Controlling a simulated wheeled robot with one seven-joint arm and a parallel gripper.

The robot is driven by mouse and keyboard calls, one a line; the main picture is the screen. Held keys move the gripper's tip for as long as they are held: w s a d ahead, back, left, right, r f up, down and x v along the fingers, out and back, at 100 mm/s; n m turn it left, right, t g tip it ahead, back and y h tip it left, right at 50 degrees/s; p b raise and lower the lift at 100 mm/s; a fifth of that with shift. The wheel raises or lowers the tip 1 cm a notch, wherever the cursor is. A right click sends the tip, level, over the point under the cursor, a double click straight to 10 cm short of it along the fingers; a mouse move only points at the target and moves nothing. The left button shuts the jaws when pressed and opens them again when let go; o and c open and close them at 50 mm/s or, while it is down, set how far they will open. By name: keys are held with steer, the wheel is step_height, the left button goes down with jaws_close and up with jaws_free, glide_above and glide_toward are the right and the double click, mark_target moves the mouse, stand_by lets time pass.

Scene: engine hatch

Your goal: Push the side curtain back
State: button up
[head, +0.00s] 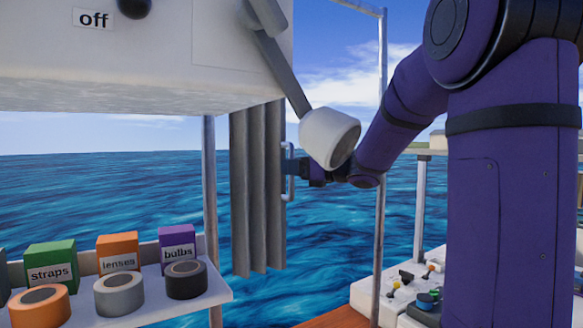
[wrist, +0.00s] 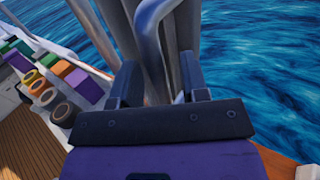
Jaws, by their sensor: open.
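The grey pleated side curtain (head: 257,200) hangs bunched in narrow folds left of centre in the head view, with the sea behind it. A pale vertical bar handle (head: 284,187) is on its right edge. My gripper (head: 291,168) is at that handle, reaching in from the right. In the wrist view, my gripper (wrist: 161,84) is open, with a finger on either side of the curved handle tube (wrist: 150,28). The curtain's folds (wrist: 187,65) show just beyond. I cannot tell whether the fingers touch the handle.
A white lamp head (head: 328,137) on a grey arm hangs close to my forearm. A shelf (head: 215,291) at lower left holds straps, lenses and bulbs boxes and tape rolls. Metal posts (head: 210,175) stand on both sides. A white panel with switches (head: 400,295) is at lower right.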

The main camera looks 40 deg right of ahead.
steer(key=shift+w+a, duration=0.2)
steer(key=shift+w, duration=0.05)
jaws_close()
steer(key=shift+w+a, duration=0.15)
steer(key=shift+a, duration=2.2)
jaws_free()
steer(key=shift+a, duration=0.15)
